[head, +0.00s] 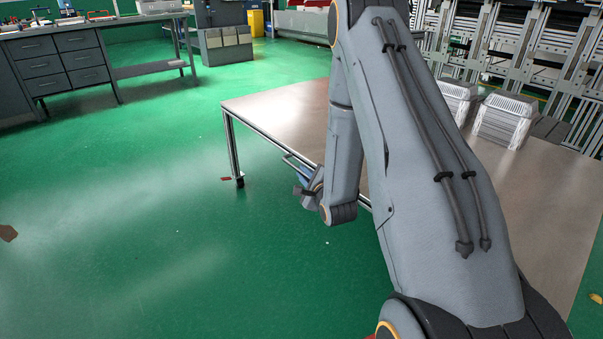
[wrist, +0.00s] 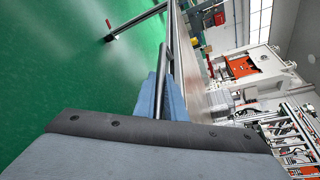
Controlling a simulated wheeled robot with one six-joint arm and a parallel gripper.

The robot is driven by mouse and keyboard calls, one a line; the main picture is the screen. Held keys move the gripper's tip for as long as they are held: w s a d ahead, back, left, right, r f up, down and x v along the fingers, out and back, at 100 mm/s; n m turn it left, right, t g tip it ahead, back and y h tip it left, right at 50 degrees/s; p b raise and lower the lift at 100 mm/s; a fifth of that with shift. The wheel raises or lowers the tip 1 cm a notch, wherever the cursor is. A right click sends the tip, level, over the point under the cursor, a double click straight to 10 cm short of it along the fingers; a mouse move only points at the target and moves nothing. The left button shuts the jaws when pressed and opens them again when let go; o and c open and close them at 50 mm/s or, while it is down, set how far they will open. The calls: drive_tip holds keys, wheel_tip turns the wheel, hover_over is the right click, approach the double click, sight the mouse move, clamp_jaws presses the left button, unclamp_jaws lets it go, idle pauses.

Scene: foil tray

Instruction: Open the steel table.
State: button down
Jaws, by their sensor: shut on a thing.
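The steel table (head: 268,112) has a flat, brownish-grey top and thin metal legs, and spans the middle to right of the head view. My gripper (head: 300,178) is low at the table's near long edge, partly hidden by my own arm. A thin bar-like handle (head: 290,160) juts from that edge at my gripper. In the wrist view my gripper's blue fingers (wrist: 165,98) are closed around a dark bar (wrist: 166,62), which looks like this handle. I cannot see whether a drawer front stands out from the table.
A grey drawer cabinet (head: 60,66) stands at the far left. Metal frame racks (head: 535,50) stand behind the table. The green floor (head: 130,210) in front and left is mostly clear.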

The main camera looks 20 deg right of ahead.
drive_tip(key=shift+s+d+f, duration=0.15)
drive_tip(key=shift+s+f, duration=0.1)
drive_tip(key=shift+s, duration=0.05)
drive_tip(key=c, duration=1.8)
unclamp_jaws()
drive_tip(key=shift+r, duration=0.1)
drive_tip(key=shift+p+v, duration=0.8)
drive_tip(key=shift+v, duration=3.05)
drive_tip(key=shift+r, duration=0.1)
